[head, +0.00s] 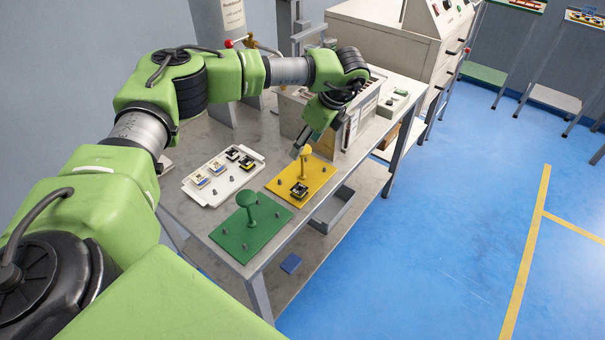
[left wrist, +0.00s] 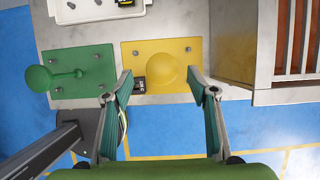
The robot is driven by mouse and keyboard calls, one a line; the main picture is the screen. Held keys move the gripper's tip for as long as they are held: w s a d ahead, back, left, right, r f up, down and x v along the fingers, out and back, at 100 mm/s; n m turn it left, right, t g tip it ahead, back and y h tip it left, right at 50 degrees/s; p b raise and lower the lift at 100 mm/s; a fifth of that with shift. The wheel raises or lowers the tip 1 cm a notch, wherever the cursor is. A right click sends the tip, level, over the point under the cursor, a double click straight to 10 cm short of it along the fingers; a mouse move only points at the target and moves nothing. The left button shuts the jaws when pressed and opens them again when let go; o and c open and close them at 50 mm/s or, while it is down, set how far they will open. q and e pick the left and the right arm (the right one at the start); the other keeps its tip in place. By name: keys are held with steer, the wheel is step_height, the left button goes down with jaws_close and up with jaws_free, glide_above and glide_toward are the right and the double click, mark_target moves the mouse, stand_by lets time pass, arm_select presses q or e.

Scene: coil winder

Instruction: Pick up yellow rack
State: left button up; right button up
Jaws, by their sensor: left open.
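The yellow rack (head: 314,178) is a flat yellow plate with an upright knobbed post and several pegs, lying on the grey table. A small black coil part (head: 299,190) sits on it near its front. In the left wrist view the yellow rack (left wrist: 183,50) lies ahead of my fingertips, its round knob showing between them. My left gripper (head: 305,146) is above the rack, close to the post. In the left wrist view my left gripper (left wrist: 160,80) is open and empty, its fingers on either side of the knob. My right gripper is not in view.
A green rack (head: 232,240) with a similar post stands beside the yellow one. A white tray (head: 211,192) with several small parts lies behind them. A grey machine (head: 350,135) stands right of the yellow rack. A grey bin (head: 333,209) is on the lower shelf.

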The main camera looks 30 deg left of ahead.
mark_target(302, 165)
arm_select(q)
steer(key=p+x, duration=0.1)
steer(key=x, duration=0.3)
steer(key=shift+w+a+f, duration=0.15)
steer(key=shift+w+f, duration=0.05)
steer(key=shift+f, duration=0.05)
jaws_close()
steer(key=shift+r, duration=0.2)
